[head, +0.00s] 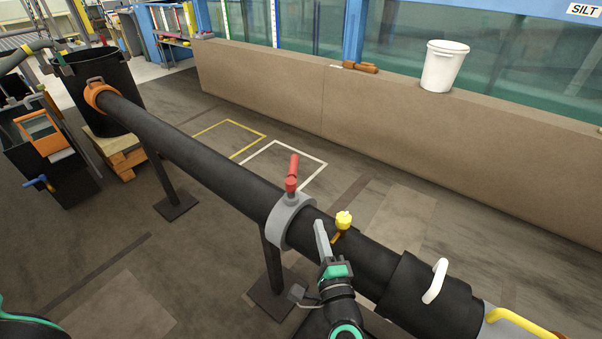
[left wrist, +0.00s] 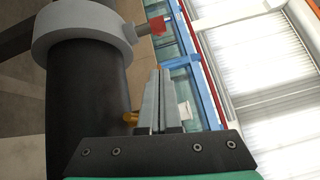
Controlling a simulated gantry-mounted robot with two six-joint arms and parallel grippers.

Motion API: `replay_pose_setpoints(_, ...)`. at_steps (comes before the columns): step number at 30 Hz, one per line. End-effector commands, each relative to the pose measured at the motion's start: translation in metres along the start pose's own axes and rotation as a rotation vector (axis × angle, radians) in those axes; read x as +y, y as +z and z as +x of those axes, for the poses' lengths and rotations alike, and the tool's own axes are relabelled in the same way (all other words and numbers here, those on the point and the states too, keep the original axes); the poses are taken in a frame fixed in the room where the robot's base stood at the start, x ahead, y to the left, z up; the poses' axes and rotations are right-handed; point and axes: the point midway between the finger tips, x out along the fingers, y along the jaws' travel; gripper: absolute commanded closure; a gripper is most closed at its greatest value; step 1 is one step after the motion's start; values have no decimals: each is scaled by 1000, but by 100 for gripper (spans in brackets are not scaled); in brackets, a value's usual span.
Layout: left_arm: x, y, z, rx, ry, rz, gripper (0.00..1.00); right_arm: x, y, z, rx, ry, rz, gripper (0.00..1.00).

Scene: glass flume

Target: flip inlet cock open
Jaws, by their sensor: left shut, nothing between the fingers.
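A thick black pipe (head: 190,150) runs diagonally across the head view. A grey collar (head: 287,222) around it carries a red-handled cock (head: 292,172), its handle pointing up; it also shows in the left wrist view (left wrist: 156,25). A yellow-knobbed cock (head: 343,219) stands on the pipe to the right of the collar. The views do not show which is the inlet cock. My left gripper (head: 320,227) is shut and empty, over the pipe between collar and yellow knob. In the left wrist view its fingers (left wrist: 158,80) partly hide a yellow-orange piece (left wrist: 131,118). My right gripper is not in view.
A white handle (head: 435,281) and a yellow bar (head: 525,322) are at the pipe's lower right. A black bin (head: 100,90) stands at its far end. A white bucket (head: 443,68) sits on the tan ledge (head: 290,82) before the glass. The floor beyond the pipe is clear.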

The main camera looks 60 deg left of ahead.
Motion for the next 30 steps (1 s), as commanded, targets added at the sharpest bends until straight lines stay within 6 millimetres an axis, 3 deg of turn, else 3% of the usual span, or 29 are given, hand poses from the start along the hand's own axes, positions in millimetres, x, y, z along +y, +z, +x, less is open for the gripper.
replay_pose_setpoints(8,1,0,23,-4,-1,0,100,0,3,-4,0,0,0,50)
replay_pose_setpoints(30,2,0,179,-3,-3,1,100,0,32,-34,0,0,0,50)
